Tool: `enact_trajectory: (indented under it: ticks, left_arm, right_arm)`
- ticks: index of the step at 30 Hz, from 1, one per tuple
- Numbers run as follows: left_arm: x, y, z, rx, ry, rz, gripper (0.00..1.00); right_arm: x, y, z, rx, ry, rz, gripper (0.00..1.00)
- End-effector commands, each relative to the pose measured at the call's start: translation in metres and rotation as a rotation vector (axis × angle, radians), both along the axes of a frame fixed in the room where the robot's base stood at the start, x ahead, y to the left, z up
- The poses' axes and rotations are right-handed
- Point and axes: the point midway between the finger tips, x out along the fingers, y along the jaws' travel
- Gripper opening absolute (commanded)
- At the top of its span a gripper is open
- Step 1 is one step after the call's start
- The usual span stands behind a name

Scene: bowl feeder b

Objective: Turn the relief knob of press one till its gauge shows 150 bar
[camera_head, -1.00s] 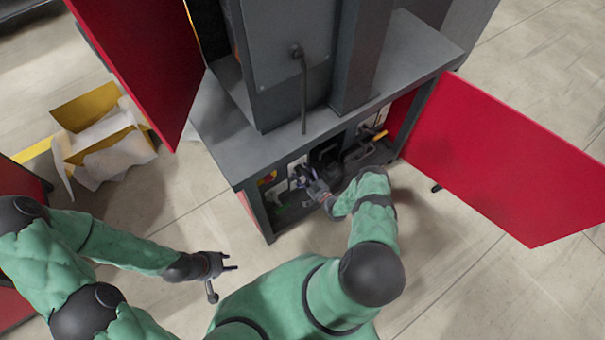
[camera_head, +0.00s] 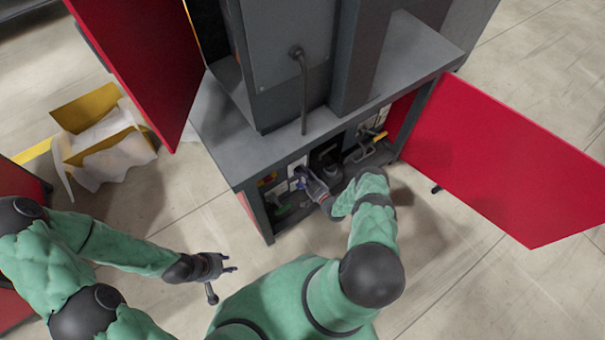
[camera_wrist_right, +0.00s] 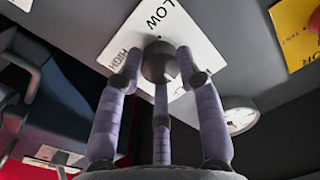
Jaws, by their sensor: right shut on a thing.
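The relief knob (camera_wrist_right: 160,62) is a grey round knob in front of a white plate (camera_wrist_right: 178,30) lettered LOW and HIGH, in the right wrist view. My right gripper (camera_wrist_right: 158,75) has its purple-grey fingers shut around the knob. In the head view my right gripper (camera_head: 306,182) reaches into the open lower cabinet of the press (camera_head: 235,150). A white round gauge (camera_wrist_right: 240,116) shows partly behind a finger; its reading is too small and oblique to tell. My left gripper (camera_head: 228,264) hangs over the floor with its fingers apart, empty, clear of the press.
A red door (camera_head: 515,165) stands open at the right of the cabinet, and another red panel (camera_head: 140,60) stands at the upper left. A yellow box (camera_head: 100,135) with white wrapping lies on the floor at left. A yellow plate (camera_wrist_right: 298,30) is near the knob.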

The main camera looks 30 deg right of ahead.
Motion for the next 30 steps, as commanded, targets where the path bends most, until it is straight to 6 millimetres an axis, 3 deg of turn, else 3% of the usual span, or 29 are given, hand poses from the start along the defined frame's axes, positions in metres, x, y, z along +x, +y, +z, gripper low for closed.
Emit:
enact_trajectory:
  ticks: [30]
  left_arm:
    - [0.0, 0.0, -0.0001, 0.0, 0.0, 0.0, 0.4]
  right_arm:
    - [0.0012, -0.0005, -0.0007, 0.754, 0.058, 0.0, 0.04]
